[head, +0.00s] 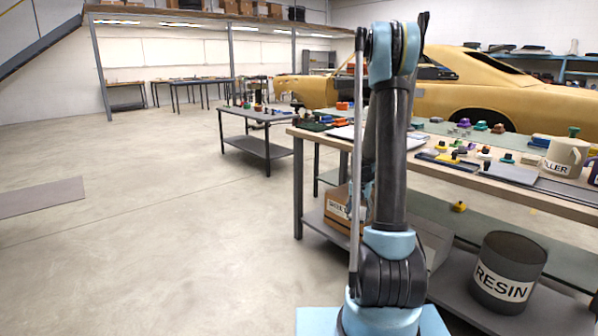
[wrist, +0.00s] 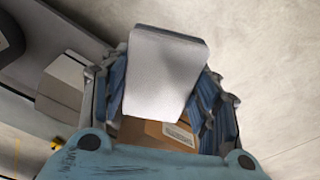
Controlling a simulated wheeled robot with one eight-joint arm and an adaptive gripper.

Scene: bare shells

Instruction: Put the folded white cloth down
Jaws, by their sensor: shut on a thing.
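The folded white cloth (wrist: 162,72) is a pale, flat rectangular pad in the wrist view. My gripper (wrist: 165,92) is shut on it, with a blue-grey finger on each side of the cloth. The cloth is held up in the air, with a cardboard box showing beyond it. In the head view my arm rises in the middle of the picture; the gripper and cloth cannot be made out there.
A long workbench (head: 567,193) at the right carries many small coloured items and a mug (head: 565,157). Its lower shelf holds a RESIN bucket (head: 507,272) and a cardboard box (head: 338,212). A smaller table (head: 258,146) stands behind. The floor (head: 160,250) at left is open.

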